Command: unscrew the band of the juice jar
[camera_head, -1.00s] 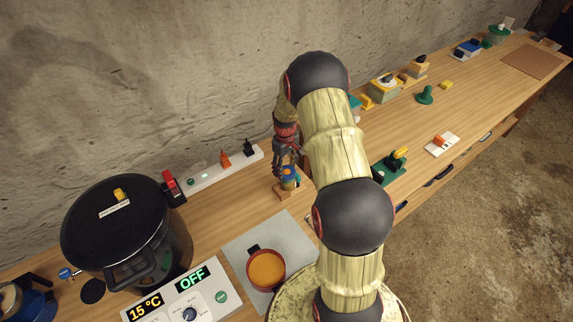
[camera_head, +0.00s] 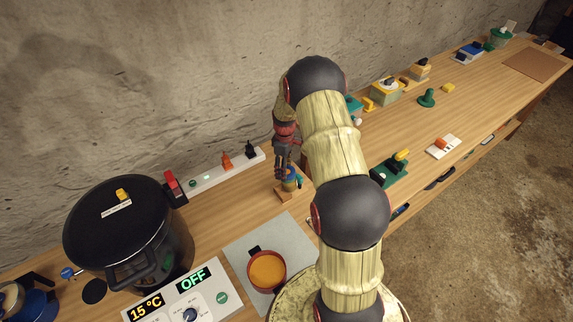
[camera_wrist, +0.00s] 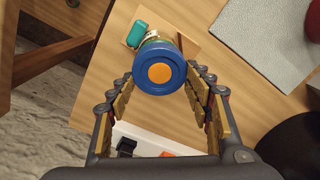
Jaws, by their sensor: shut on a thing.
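The juice jar (camera_head: 291,184) stands upright on a small wooden block (camera_head: 283,194) between the power strip and the grey mat. In the wrist view I look down on its blue band (camera_wrist: 139,79) with an orange disc (camera_wrist: 159,72) in the middle. My gripper (camera_wrist: 159,78) has its fingers on either side of the band and is shut on it. In the head view my gripper (camera_head: 283,172) points down over the jar and hides most of the lid. A teal piece (camera_wrist: 137,35) sits beside the jar on the block.
A white power strip (camera_head: 207,178) lies along the wall. A large black pot (camera_head: 125,240) stands left. An orange-filled pan (camera_head: 267,270) stands on a grey mat (camera_head: 240,245). A green base with a yellow lever (camera_head: 390,172) is right of my arm.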

